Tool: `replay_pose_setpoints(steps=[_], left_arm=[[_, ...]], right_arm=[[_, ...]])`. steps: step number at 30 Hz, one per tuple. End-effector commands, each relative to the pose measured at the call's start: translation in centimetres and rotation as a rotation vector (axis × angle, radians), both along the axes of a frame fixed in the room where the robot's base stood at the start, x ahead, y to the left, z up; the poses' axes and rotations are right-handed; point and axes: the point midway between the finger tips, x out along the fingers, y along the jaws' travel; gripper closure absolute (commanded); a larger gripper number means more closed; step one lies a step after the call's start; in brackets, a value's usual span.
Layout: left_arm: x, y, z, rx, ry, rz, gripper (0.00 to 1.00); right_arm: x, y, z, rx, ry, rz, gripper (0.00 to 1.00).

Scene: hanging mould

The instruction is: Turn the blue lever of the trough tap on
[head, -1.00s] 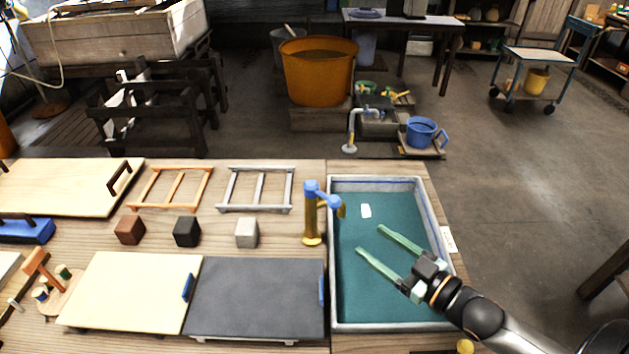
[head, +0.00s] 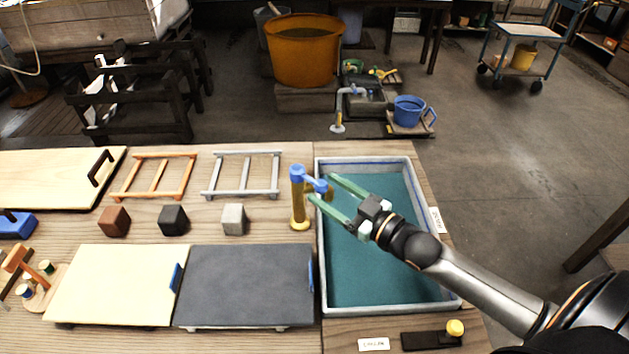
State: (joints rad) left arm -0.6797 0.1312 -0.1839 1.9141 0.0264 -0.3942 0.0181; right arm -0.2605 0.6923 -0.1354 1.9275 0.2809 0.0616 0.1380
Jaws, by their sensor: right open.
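The trough tap (head: 298,205) has a brass post and a blue top, and stands at the left rim of the trough (head: 318,275). Its blue lever (head: 313,183) reaches to the right, over the trough's edge. My right gripper (head: 322,187) is open over the trough, its two green fingers pointing left at the lever's right end. The fingertips lie close around that end in the picture; whether they touch it I cannot tell. The brass spout is partly hidden behind the lever and the near finger. My left gripper is not in view.
A dark board (head: 245,290) and a pale board (head: 118,285) lie left of the trough. A grey cube (head: 234,219), a dark cube and a brown cube stand behind them. A black block with a yellow knob (head: 455,328) sits in front of the trough.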

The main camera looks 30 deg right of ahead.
Motion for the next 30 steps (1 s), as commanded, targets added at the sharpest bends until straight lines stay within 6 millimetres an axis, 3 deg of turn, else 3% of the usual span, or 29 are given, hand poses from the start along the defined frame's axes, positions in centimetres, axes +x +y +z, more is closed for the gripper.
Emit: replay_pose_setpoints(steps=[9, 22, 30], left_arm=[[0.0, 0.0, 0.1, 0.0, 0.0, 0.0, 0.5], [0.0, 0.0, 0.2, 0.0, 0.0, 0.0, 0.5], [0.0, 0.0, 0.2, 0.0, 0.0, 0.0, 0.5]], right_arm=[[3.4, 1.2, 0.0, 0.0, 0.0, -0.001, 0.32], [4.0, 1.5, -0.1, 0.0, 0.001, 0.0, 0.32], [4.0, 1.5, 0.0, 0.0, 0.001, 0.0, 0.62]])
